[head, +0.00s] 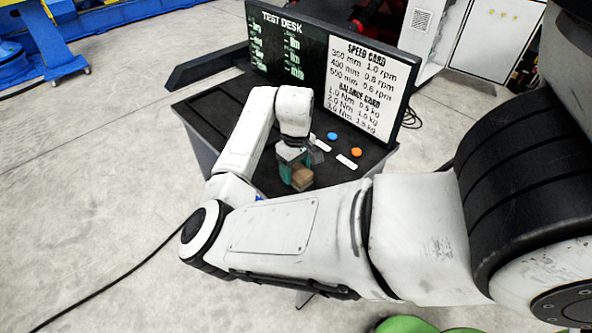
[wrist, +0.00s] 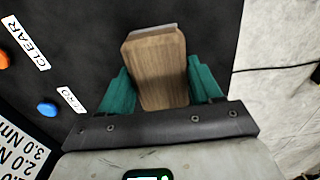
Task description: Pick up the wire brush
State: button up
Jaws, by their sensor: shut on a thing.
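The wire brush shows in the wrist view as a wooden block (wrist: 157,72) with a thin grey strip along its far end; I cannot see its bristles. My gripper (wrist: 160,88) has a teal finger on each side of the block and is shut on it. In the head view my gripper (head: 297,177) is over the near part of the dark test desk (head: 215,120), with the brown brush (head: 301,179) between its fingers. I cannot tell whether the brush touches the desk top.
The desk carries a blue button (head: 332,136) and an orange button (head: 356,152) with white labels, right of my gripper. A screen (head: 280,48) and a white card board (head: 362,82) stand at the desk's back. The desk's left part is clear. A cable (head: 110,277) lies on the floor.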

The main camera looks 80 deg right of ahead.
jog(key=shift+r, duration=0.7)
jog(key=s+a+r, duration=0.7)
jog(key=s+r, duration=0.4)
jog(key=s, duration=0.1)
jog(key=shift+a+r, duration=0.2)
